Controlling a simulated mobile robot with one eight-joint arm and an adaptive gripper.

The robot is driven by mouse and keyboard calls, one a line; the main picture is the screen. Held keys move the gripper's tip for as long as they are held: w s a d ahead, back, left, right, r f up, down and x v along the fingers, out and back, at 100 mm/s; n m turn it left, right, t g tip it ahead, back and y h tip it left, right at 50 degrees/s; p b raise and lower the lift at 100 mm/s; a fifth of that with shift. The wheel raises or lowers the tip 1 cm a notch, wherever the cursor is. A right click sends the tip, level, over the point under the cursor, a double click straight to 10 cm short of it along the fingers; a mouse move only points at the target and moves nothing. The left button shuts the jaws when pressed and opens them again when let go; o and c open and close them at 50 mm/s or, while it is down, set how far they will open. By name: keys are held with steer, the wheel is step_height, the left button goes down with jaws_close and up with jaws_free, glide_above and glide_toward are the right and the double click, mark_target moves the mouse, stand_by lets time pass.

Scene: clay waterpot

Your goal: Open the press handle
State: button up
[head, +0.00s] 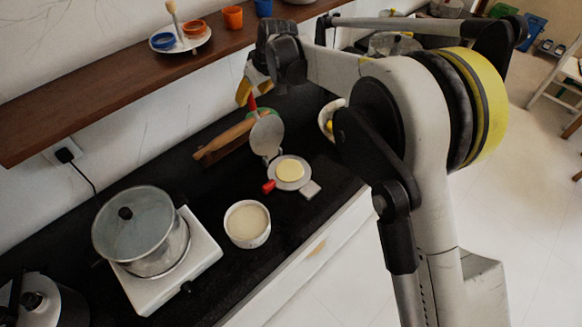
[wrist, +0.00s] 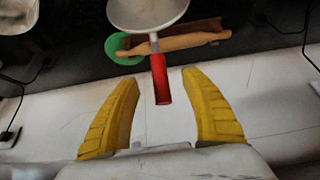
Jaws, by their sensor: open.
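The press stands on the black counter in the head view. Its round grey base plate (head: 301,184) holds a pale flat disc (head: 290,171). Its round grey lid (head: 266,137) is raised and stands up from the base on its far side. The red press handle (head: 252,104) points up from the lid; it also shows in the wrist view (wrist: 161,88). My gripper (head: 244,92) is at the red handle. In the wrist view my gripper (wrist: 160,74) has its yellow fingers spread, one on each side of the handle, with gaps on both sides.
A wooden rolling pin (head: 222,140) lies behind the press. A white bowl (head: 248,223) and a lidded pot (head: 145,230) on a white stove (head: 200,256) stand to the left. A wooden shelf (head: 105,100) with small cups runs along the wall above.

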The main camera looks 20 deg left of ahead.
mark_target(262, 118)
steer(key=p+v, duration=0.3)
steer(key=v, duration=0.4)
steer(key=shift+d+r, duration=0.15)
steer(key=shift+r, duration=0.15)
stand_by(0.4)
steer(key=s+d+r+m+t+h+b, duration=0.1)
steer(key=s+d+r+m+t+b, duration=0.2)
steer(key=d, duration=1.3)
steer(key=d+r+m+h+b, duration=0.1)
steer(key=d+r+m, duration=0.3)
steer(key=d, duration=1.2)
steer(key=s+d+f+m+t+h+b, duration=0.1)
steer(key=s+d+f+m+b, duration=0.1)
steer(key=s+d, duration=0.7)
steer(key=s+d+f+m+t+h+b, duration=0.1)
steer(key=s+d+f+m+h+b, duration=0.1)
steer(key=s+d+f+m, duration=0.2)
steer(key=s+d+f, duration=0.3)
steer(key=s+d, duration=0.3)
steer(key=d, duration=0.4)
steer(key=shift+m, duration=0.3)
